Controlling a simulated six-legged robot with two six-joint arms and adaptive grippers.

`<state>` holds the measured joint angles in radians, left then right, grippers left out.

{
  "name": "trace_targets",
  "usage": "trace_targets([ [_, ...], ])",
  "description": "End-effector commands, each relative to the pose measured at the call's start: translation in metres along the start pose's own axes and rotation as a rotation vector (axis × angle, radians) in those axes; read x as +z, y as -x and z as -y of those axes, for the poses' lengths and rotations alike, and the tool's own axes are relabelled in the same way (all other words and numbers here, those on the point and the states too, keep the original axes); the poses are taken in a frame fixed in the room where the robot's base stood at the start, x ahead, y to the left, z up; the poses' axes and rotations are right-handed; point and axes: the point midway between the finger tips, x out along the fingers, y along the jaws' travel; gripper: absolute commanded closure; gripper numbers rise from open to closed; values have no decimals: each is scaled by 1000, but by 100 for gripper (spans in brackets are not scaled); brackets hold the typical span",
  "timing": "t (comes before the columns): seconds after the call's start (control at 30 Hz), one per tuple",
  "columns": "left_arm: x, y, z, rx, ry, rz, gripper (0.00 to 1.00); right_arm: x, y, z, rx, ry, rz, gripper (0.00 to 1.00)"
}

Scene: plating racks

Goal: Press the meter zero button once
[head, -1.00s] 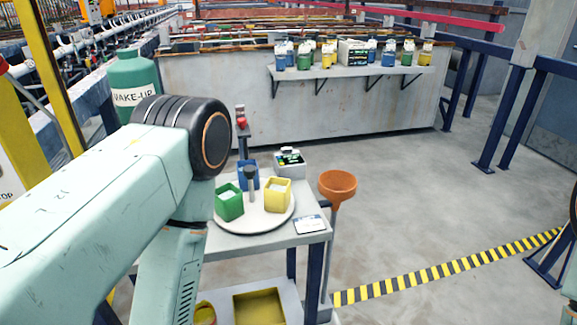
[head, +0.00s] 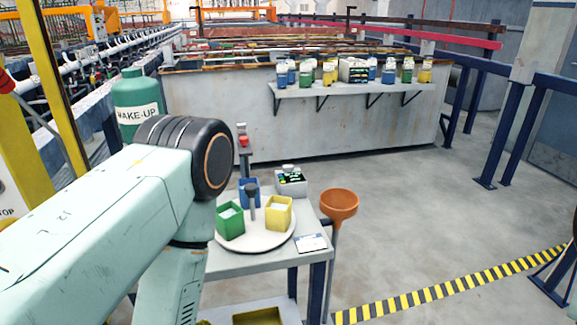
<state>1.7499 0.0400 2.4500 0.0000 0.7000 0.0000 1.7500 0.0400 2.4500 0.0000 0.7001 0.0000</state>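A small light-grey meter (head: 291,183) with a dark display and small coloured buttons sits at the back edge of a grey table (head: 268,263). I cannot tell at this size which button is the zero button. My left arm comes in from the left and bends down in front of the table's left side. Its gripper is outside the picture, and so is my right gripper. Nothing is seen touching the meter.
A round white turntable (head: 268,238) holds a green bin (head: 230,222), a yellow bin (head: 279,213) and a blue bin (head: 249,193). An orange funnel (head: 339,205) stands at the table's right. A shelf (head: 345,88) of bottles is behind. Floor to the right is open.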

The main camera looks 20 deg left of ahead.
Motion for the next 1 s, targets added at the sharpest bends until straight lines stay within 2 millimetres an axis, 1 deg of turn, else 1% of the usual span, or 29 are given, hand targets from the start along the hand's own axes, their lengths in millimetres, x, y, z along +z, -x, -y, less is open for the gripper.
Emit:
trace_targets([
  [0.03, 0, 0, 0, 0, 0, 0, 83, 0, 0, 0, 0, 0, 0, 60],
  [0.23, 0, 0, 0, 0, 0, 0, 100, 0, 0, 0, 0, 0, 0, 60],
  [1.0, 0, 0, 0, 0, 0, 0, 100, 0, 0, 0, 0, 0, 0, 60],
])
